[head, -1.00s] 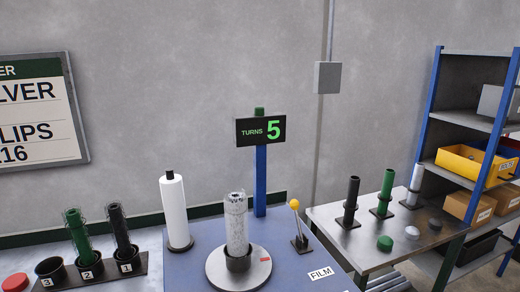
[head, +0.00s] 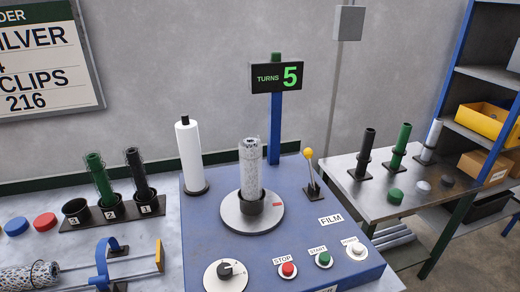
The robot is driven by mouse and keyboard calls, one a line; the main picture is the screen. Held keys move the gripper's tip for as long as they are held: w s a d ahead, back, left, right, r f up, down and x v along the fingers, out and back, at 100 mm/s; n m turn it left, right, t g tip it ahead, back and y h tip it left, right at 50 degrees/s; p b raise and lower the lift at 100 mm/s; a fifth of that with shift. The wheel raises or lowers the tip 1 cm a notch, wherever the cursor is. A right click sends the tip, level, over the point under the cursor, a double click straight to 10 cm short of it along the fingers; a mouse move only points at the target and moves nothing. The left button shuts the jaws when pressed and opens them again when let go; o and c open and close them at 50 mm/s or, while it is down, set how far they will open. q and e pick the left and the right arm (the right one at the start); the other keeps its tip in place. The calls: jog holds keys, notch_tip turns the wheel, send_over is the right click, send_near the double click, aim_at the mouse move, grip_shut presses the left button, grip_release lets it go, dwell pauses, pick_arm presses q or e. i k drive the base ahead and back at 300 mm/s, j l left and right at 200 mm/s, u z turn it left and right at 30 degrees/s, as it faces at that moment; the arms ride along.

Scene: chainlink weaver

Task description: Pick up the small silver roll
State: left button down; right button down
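A slim silver-white roll (head: 433,136) stands upright on a small dark base at the back right of the side table (head: 360,194). A green roll (head: 402,139) and a black roll (head: 366,146) stand in a row to its left on similar bases. A mottled silver roll (head: 249,165), which looks wrapped, stands upright in a dark cup on the round turntable (head: 232,222). Neither of my grippers is in view.
The blue machine (head: 205,240) with a lever (head: 310,170) and STOP, START and POWER buttons fills the middle. Coloured discs (head: 395,195) lie in front of the stands. A mesh roll (head: 28,277) lies at lower left, near numbered cups (head: 75,208). A shelf (head: 483,76) stands right.

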aim_at(250, 148)
jog(key=i+l+u, duration=0.1)
jog(key=l+u, duration=0.2)
jog(key=l, duration=0.4)
jog(key=l+u, duration=0.35)
jog(key=l, duration=0.35)
